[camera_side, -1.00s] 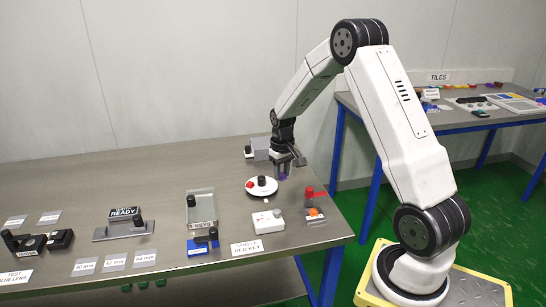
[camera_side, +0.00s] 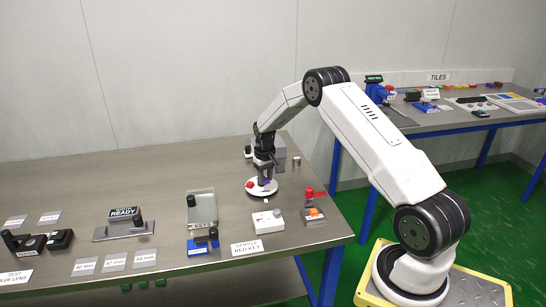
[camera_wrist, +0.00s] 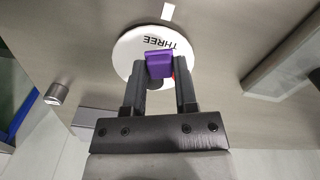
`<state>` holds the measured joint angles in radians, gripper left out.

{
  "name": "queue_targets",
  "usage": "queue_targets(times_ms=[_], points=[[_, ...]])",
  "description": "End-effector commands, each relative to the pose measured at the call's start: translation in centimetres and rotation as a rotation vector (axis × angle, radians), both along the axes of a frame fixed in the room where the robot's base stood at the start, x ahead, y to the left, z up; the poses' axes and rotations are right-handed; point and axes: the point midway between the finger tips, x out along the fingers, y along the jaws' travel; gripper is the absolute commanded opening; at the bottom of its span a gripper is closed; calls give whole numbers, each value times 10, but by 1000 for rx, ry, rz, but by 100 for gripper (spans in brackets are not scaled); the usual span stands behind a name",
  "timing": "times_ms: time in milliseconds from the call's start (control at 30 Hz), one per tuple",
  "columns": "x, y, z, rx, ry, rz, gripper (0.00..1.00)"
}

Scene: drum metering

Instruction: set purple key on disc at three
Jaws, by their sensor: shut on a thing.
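My gripper (camera_wrist: 160,95) is shut on the purple key (camera_wrist: 159,65), which sits between its fingertips. In the wrist view the key is over the white disc (camera_wrist: 127,50), beside the printed word THREE. In the side view my gripper (camera_side: 265,180) is down at the disc (camera_side: 252,190), and only a little purple shows between the fingers. A red piece (camera_side: 250,185) shows at the disc's left side. I cannot tell whether the key touches the disc. The fingers and key hide part of the disc.
A white box with a red button (camera_side: 268,221) and a stand with a red top (camera_side: 312,205) are in front of the disc. A grey block (camera_side: 275,152) stands behind my gripper. A tray labelled KEYS (camera_side: 201,207) is to the left, with free table between.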

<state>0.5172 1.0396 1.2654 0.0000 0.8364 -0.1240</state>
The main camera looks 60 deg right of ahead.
Motion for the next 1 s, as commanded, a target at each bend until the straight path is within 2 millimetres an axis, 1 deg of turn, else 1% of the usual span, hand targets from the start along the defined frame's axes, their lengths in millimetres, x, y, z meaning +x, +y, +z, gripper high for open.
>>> queue_targets(times_ms=[100, 433, 500, 733, 833, 1000], points=[[3, -1, -4, 0, 0, 0, 0], [6, -3, -8, 0, 0, 0, 0], [8, -4, -12, 0, 0, 0, 0], [8, -4, -37, 0, 1, 0, 0], [8, -4, -41, 0, -1, 0, 0], [8, -4, -41, 0, -1, 0, 0]])
